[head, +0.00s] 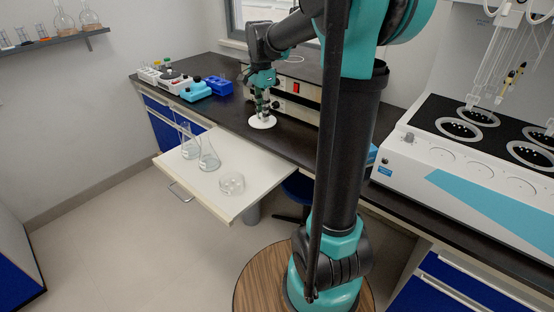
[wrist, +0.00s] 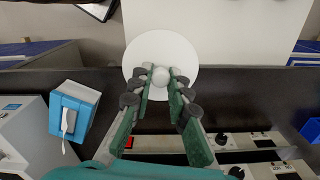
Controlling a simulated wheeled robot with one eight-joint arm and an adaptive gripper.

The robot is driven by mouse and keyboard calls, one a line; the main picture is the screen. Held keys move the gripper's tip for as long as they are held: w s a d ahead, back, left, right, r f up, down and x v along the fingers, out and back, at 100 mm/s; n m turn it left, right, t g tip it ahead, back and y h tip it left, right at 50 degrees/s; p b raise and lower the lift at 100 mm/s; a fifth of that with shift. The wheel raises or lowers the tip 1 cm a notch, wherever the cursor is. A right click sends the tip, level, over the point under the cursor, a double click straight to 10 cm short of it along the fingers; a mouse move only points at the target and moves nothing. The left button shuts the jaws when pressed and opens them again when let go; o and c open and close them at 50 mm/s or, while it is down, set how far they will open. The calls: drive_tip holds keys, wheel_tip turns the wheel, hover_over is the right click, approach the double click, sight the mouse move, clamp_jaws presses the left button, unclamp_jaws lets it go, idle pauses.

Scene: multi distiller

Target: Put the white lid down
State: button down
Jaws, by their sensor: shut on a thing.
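The white lid (head: 262,122) is a round disc with a small round knob. In the head view it is at the black counter's front edge, beside the white pull-out board. In the wrist view the lid (wrist: 160,62) lies partly over the dark counter and partly over the white board. My gripper (head: 262,112) is above it, pointing down. In the wrist view my gripper (wrist: 161,75) is shut on the lid's knob, one green finger on each side. I cannot tell whether the lid touches the counter.
The white pull-out board (head: 190,188) holds two glass flasks (head: 208,152) and a clear dish (head: 231,183). Blue boxes (head: 218,85) and racks stand at the counter's left. A control unit (head: 297,95) stands behind the lid. The distiller (head: 470,170) is at the right.

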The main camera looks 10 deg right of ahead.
hover_over(267, 166)
wheel_tip(267, 166, down, 15)
drive_tip(key=shift+w+f, duration=0.1)
drive_tip(key=shift+f, duration=2.5)
drive_tip(key=c, duration=1.9)
unclamp_jaws()
drive_tip(key=shift+f, duration=0.15)
drive_tip(key=o, duration=0.4)
drive_tip(key=shift+o, duration=0.2)
